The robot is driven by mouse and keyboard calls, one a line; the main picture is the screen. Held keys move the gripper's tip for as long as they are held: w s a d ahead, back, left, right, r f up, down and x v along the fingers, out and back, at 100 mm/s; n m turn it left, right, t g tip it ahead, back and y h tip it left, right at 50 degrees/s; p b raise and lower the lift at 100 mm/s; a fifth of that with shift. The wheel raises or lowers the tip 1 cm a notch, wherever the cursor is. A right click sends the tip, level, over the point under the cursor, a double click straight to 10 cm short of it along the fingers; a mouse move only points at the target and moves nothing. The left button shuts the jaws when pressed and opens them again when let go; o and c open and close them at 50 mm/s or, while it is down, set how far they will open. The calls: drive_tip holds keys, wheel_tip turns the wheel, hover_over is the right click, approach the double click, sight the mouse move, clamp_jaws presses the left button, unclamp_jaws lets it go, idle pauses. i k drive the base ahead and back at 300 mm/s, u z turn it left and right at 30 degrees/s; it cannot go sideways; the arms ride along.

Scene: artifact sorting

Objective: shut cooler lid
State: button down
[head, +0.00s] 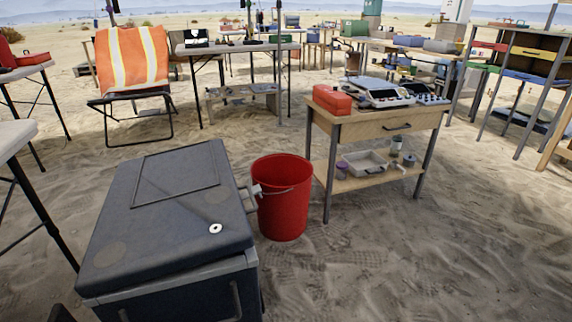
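A dark grey cooler (190,294) stands at the lower left in the head view. Its lid (165,235) lies flat across the top and looks shut, with no clear gap along the front edge that I can see. A small white ring-shaped object (215,229) is on the lid near its right side. A handle shows on the front of the cooler, and its lower part runs out of the picture. My gripper is not in view.
A red bucket (282,205) stands close to the cooler's right side. A wooden cart (375,125) with instruments stands behind it to the right. A folding chair with an orange vest (132,60) is behind the cooler. Open sand (430,250) lies at the right.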

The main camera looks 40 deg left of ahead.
sight(169, 211)
drive_tip(key=i, duration=3.05)
drive_tip(key=u, duration=4.3)
drive_tip(key=i, duration=0.5)
drive_tip(key=u, duration=0.05)
